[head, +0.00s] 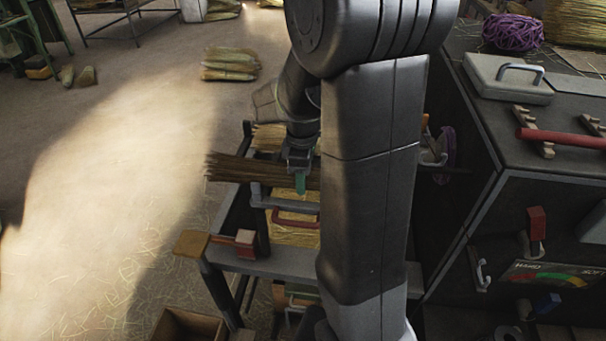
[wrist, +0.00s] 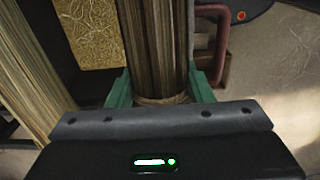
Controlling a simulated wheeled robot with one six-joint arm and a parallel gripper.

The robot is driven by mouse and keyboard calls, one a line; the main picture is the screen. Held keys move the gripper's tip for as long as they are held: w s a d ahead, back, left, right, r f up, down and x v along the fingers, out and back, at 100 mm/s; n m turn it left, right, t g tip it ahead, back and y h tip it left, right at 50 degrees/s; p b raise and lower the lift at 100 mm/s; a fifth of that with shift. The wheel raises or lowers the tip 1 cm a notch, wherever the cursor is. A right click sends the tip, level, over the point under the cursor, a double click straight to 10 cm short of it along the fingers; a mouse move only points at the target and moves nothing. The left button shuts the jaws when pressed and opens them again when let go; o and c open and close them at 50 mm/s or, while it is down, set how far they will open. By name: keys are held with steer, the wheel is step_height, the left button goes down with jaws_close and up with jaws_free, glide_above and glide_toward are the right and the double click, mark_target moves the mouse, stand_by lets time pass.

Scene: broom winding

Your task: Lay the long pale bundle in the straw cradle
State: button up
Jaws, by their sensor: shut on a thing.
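My gripper (head: 300,180) is shut on a long brown-streaked bundle (head: 232,168) above the bench beside my arm. In the wrist view the bundle (wrist: 152,45) runs away from me between the green fingers, with a pale tie (wrist: 160,99) at the grip. A paler straw bundle (head: 268,138) lies behind it; in the wrist view a pale bundle (wrist: 25,75) is at the left, apart from the gripper. A yellow straw-filled bed (head: 294,236) sits below the held bundle and also shows in the wrist view (wrist: 92,30). I cannot tell for certain whether it is the cradle. My arm hides part of the bench.
A red handle (head: 296,218) and a grey bar (head: 275,202) are close below the gripper. The bench front (head: 270,262) carries a red block (head: 245,243). A dark machine cabinet (head: 490,210) stands at right. Open floor (head: 110,200) lies at left, with straw bundles (head: 230,64) behind.

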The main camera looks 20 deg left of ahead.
steer(key=o, duration=1.1)
steer(key=shift+r, duration=0.1)
step_height(320, 180, up, 14)
steer(key=shift+f, duration=0.2)
steer(key=shift+f, duration=0.1)
steer(key=shift+f+p, duration=1.1)
steer(key=shift+f, duration=4.15)
